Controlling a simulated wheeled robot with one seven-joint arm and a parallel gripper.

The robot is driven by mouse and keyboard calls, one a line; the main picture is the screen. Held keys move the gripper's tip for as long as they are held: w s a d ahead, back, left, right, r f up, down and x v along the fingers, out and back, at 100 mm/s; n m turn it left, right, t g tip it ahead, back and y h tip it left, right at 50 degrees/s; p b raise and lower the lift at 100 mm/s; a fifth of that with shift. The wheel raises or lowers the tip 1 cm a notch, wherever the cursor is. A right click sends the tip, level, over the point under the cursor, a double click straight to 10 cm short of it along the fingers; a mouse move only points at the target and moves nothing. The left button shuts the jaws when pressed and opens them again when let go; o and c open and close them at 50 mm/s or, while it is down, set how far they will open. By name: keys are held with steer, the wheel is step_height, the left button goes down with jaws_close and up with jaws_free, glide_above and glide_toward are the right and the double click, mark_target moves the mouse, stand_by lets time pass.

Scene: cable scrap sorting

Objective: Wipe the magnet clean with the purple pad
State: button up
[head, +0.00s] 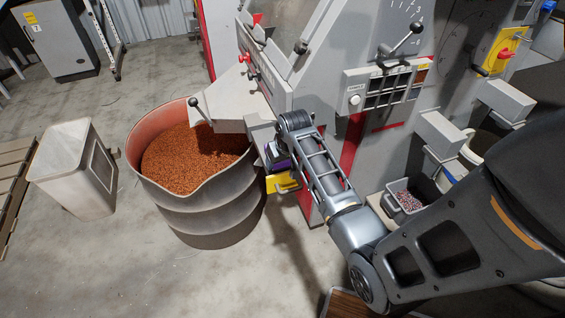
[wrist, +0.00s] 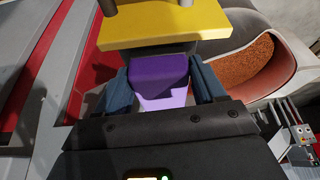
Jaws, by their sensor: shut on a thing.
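The purple pad (wrist: 160,72) sits between the two blue-grey fingers of my gripper (wrist: 163,84), which are shut on its sides. In the head view the pad (head: 276,156) is a small purple patch beside the machine's chute, mostly hidden by my gripper (head: 279,150). A yellow plate with a dark block under it, seemingly the magnet (wrist: 150,50), lies just beyond the pad in the wrist view. The pad's far edge meets the dark block in the picture; I cannot tell whether they touch. The yellow plate (head: 284,184) also shows in the head view.
A drum (head: 205,209) full of copper-coloured granules stands left of my gripper, under the machine's chute (head: 222,103). A pale bin (head: 66,181) stands farther left. A small tub of mixed bits (head: 408,202) is at right. The grey machine rises behind; the front floor is open.

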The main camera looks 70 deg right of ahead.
steer(key=shift+w+d+r+b, duration=0.1)
steer(key=shift+w+d+b, duration=0.1)
steer(key=shift+w+d, duration=0.55)
steer(key=shift+w+d+r+b, duration=0.15)
steer(key=shift+w+d, duration=0.4)
steer(key=shift+d, duration=0.3)
steer(key=shift+w+d+f+b, duration=0.15)
steer(key=shift+w+d+b, duration=0.25)
steer(key=shift+w+d, duration=0.25)
steer(key=shift+w+d+f+b, duration=0.1)
steer(key=shift+w+d+b, duration=0.25)
steer(key=shift+w+d, duration=0.3)
steer(key=shift+s+d, duration=0.1)
steer(key=shift+r, duration=0.2)
step_height(320, 180, up, 3)
steer(key=p, duration=0.2)
steer(key=shift+f+p, duration=0.1)
steer(key=shift+p, duration=0.3)
steer(key=shift+r, duration=1.45)
steer(key=shift+r, duration=1.5)
